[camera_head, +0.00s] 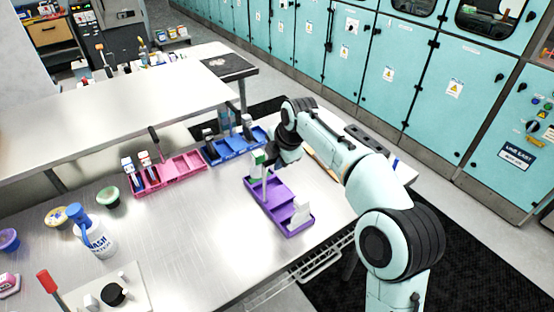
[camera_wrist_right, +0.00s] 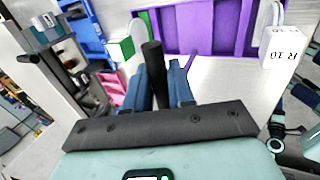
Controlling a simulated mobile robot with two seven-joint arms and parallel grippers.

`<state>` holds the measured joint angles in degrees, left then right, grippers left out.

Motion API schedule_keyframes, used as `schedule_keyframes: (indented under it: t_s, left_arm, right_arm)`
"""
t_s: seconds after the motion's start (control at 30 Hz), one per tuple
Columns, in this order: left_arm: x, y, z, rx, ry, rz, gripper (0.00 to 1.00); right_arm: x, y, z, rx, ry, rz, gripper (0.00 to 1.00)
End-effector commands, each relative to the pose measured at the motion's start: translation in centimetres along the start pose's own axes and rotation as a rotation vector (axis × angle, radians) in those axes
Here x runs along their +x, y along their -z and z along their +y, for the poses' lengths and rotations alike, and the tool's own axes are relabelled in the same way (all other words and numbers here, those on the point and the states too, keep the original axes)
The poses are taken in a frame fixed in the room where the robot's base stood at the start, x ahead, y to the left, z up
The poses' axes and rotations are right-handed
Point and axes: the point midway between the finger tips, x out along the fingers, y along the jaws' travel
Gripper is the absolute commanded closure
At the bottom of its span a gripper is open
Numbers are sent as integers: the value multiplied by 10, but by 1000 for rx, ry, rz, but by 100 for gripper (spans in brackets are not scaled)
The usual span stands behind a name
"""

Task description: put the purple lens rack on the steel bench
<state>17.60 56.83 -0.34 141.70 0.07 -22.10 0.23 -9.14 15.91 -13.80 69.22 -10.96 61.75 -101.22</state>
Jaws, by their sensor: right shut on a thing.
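The purple lens rack (camera_head: 281,208) is in the middle right of the head view, over or on the steel bench (camera_head: 190,240). It has open compartments, a green-and-white block (camera_head: 257,164) at its far end and a white block (camera_head: 300,212) at its near end. My right gripper (camera_head: 268,160) is at the rack's far end. In the right wrist view its blue fingers (camera_wrist_right: 165,85) are shut on a dark upright handle (camera_wrist_right: 153,62) beside the purple rack (camera_wrist_right: 205,28). I cannot tell whether the rack's underside touches the bench. My left gripper is not in view.
A pink rack (camera_head: 178,178) and a blue rack (camera_head: 237,148) stand farther back left. A wash bottle (camera_head: 97,238) and several small tubs are at the left. A raised shelf (camera_head: 110,110) runs behind. Bare bench lies left of the purple rack.

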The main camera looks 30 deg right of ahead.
Motion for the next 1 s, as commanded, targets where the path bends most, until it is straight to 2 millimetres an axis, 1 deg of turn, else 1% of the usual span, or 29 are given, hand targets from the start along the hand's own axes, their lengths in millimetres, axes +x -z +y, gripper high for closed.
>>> schedule_keyframes:
  t_s: [0.17,0.2,0.23,0.27,0.53,0.67,0.77,1.0]
  left_arm:
    - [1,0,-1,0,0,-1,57]
    - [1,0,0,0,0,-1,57]
    - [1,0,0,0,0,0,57]
    - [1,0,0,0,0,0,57]
    - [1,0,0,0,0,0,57]
    - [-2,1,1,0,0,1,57]
    - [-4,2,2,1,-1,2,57]
    - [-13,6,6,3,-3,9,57]
  right_arm:
    - [2,0,0,0,-3,0,100]
    - [3,0,-1,0,0,0,67]
    - [2,0,-1,0,0,0,57]
    - [2,0,-1,0,0,0,51]
    - [2,0,-1,0,0,0,51]
    - [-7,0,1,0,-3,0,51]
    - [-22,0,2,1,-5,2,51]
    - [-76,0,2,1,-6,1,51]
